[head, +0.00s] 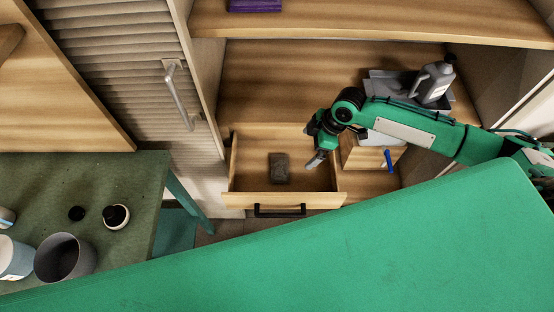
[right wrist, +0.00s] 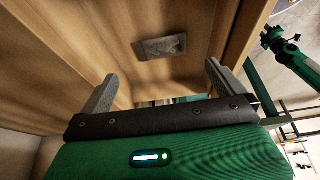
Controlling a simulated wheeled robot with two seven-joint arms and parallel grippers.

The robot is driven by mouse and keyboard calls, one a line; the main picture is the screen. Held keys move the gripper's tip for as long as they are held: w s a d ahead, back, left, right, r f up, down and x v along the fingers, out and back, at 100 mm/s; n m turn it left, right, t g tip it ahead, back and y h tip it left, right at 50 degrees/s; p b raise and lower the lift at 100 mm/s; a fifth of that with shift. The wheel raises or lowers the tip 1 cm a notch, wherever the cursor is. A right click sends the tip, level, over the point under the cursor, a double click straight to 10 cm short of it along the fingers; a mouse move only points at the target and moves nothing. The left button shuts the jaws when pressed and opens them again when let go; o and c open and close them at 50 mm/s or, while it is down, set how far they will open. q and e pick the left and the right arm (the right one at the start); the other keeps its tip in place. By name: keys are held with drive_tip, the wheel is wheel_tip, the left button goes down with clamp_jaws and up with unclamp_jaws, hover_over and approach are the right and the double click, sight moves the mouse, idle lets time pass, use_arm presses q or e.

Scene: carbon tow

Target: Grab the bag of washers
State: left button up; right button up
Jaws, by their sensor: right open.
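The bag of washers is most likely the small dark grey packet (head: 279,168) lying flat in the open drawer (head: 240,200); its contents are too small to make out. It also shows in the right wrist view (right wrist: 163,47), beyond and between my fingers. My right gripper (head: 314,157) is at the drawer's right side, to the right of the packet and apart from it. Its two fingers also show spread wide and empty in the right wrist view (right wrist: 160,90). My left gripper is not in view.
The drawer has wooden walls and a black front handle (head: 280,210). A grey jug (head: 434,82) stands in a grey tray on the shelf at right. A blue-handled item (head: 387,160) is right of the drawer. A green table (head: 30,180) with containers is at left.

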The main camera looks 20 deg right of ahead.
drive_tip(key=p, duration=0.1)
approach(291, 170)
drive_tip(key=shift+w+a+f, duration=0.15)
drive_tip(key=shift+w+a, duration=0.15)
drive_tip(key=shift+a, duration=0.5)
drive_tip(key=shift+a+f, duration=0.2)
drive_tip(key=shift+f, duration=0.2)
drive_tip(key=shift+a+f, duration=0.1)
drive_tip(key=shift+f, duration=0.2)
drive_tip(key=shift+p+x, duration=0.75)
drive_tip(key=shift+x, duration=1.5)
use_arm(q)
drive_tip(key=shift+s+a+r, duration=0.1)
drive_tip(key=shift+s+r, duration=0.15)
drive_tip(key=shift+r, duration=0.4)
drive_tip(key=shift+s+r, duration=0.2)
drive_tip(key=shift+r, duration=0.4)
use_arm(e)
drive_tip(key=shift+c, duration=0.4)
drive_tip(key=c, duration=0.6)
